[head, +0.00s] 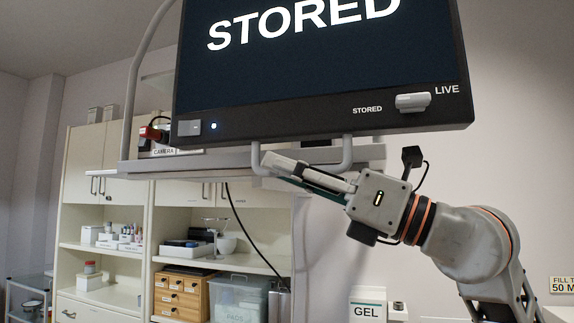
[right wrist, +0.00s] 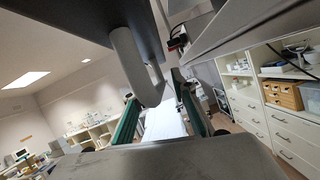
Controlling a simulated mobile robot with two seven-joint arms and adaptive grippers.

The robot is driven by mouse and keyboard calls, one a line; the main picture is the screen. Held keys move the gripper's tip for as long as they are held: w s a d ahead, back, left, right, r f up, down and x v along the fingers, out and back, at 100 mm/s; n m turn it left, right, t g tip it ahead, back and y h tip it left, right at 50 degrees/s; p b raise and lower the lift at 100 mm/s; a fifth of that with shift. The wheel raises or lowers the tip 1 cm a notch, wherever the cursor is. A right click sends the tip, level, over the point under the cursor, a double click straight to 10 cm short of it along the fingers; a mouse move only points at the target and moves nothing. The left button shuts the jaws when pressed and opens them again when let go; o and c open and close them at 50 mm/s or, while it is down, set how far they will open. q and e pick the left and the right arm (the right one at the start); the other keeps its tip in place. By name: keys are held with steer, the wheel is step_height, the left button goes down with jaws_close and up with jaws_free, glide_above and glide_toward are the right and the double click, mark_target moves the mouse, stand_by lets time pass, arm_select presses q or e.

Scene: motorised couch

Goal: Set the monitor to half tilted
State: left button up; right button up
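The monitor (head: 310,60) is a dark screen in a black frame, seen from below, and its top is cut off. The screen shows the word STORED. The lower frame has a light slider (head: 412,102) between the labels STORED and LIVE. A grey U-shaped handle (head: 347,155) hangs under the monitor; its tube (right wrist: 128,62) shows large in the right wrist view. My right gripper (head: 272,163) is at the handle's lower left. Its green-edged fingers (right wrist: 160,105) are apart, with the tube's end seen between them; contact is unclear. My left gripper is not in view.
A grey shelf (head: 150,167) lies behind and below the monitor, with a camera box on it. Cream cabinets (head: 100,270) with boxes and a wooden drawer unit (head: 181,291) stand behind. A GEL box (head: 367,309) is low at right.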

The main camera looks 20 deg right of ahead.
steer(key=shift+c, duration=0.7)
jaws_close()
steer(key=shift+w, duration=0.1)
